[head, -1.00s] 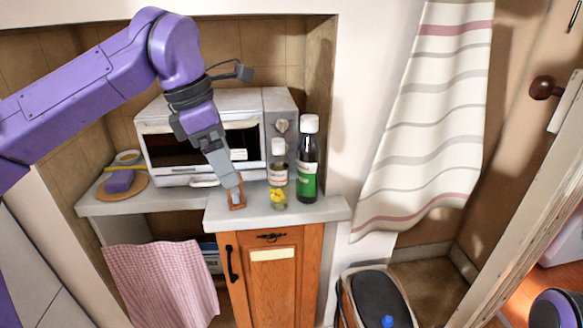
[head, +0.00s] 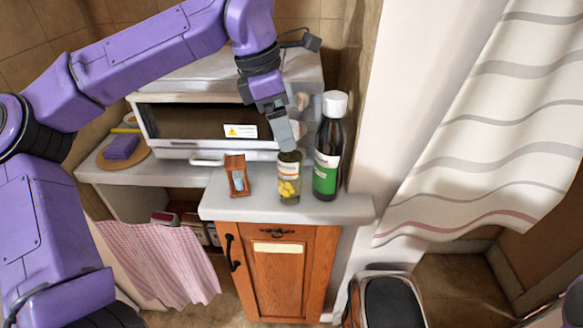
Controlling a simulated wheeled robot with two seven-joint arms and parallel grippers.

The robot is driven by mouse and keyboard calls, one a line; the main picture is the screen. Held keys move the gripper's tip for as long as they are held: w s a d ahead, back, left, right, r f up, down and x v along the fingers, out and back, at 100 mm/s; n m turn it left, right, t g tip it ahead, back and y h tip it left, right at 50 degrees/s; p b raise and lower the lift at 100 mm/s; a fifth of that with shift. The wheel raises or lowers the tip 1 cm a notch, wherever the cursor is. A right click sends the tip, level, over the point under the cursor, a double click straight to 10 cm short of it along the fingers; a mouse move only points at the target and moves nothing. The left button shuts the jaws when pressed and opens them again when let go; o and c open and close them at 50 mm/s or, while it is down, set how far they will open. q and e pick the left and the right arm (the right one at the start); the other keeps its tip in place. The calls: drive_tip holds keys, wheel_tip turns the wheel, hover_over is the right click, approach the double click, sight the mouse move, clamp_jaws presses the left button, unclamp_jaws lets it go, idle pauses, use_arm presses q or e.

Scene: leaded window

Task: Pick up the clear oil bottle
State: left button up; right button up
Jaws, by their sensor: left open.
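The clear oil bottle (head: 289,188), with a pale label and yellow pieces inside, stands upright on the light grey counter (head: 285,209). My left gripper (head: 288,148) comes down from above and is at the bottle's top, hiding its cap. The jaws are open; I cannot tell whether they touch the bottle or straddle its neck. My right gripper is not in view.
A dark bottle (head: 329,150) with a white cap and green label stands close to the right. A small wooden hourglass (head: 237,178) stands to the left. A white toaster oven (head: 190,125) is behind. A striped curtain (head: 490,130) hangs at right.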

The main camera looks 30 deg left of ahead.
sight(290, 166)
use_arm(q)
drive_tip(key=x, duration=0.5)
drive_tip(key=shift+f, duration=0.35)
clamp_jaws()
drive_tip(key=shift+r, duration=0.1)
